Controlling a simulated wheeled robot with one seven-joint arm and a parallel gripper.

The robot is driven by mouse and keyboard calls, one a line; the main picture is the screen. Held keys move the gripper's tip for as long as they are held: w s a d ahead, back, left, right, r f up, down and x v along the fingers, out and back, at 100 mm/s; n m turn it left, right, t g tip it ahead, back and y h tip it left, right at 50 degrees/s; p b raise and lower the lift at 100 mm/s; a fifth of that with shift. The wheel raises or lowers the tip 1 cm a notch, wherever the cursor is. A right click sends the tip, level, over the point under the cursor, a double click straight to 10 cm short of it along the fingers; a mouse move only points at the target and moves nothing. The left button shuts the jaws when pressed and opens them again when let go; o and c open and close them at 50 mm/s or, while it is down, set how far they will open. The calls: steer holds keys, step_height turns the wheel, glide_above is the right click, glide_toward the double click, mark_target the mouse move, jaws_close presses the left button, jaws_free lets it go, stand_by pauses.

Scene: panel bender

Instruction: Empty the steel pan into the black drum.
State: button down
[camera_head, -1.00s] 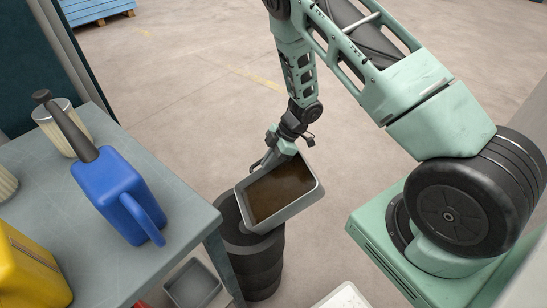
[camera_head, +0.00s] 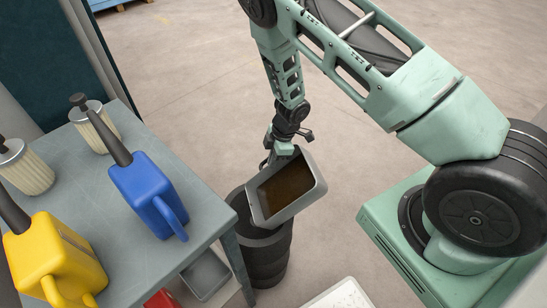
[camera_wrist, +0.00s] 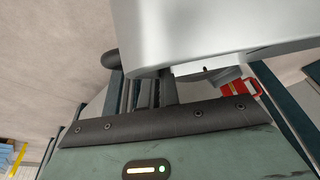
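The steel pan (camera_head: 297,207) is a rectangular grey tray with brown, dark contents in it. It hangs tilted over the black drum (camera_head: 265,258), its lower left corner above the drum's open mouth. My gripper (camera_head: 272,161) is at the pan's far left edge and appears shut on it; the fingertips are partly hidden behind the pan. In the wrist view the pan's pale outer wall (camera_wrist: 220,35) fills the upper right. The drum's inside is dark, and I cannot tell whether anything is falling into it.
A grey table (camera_head: 195,225) stands close to the left of the drum. It holds a blue can (camera_head: 148,192), a yellow can (camera_head: 50,255) and two ribbed filters (camera_head: 95,125). A grey bin (camera_head: 206,275) is below the table. The floor behind the drum is clear.

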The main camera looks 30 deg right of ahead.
steer(key=shift+d, duration=0.2)
steer(key=shift+s+d, duration=0.25)
steer(key=shift+d, duration=0.5)
steer(key=shift+a, duration=0.1)
stand_by(1.1)
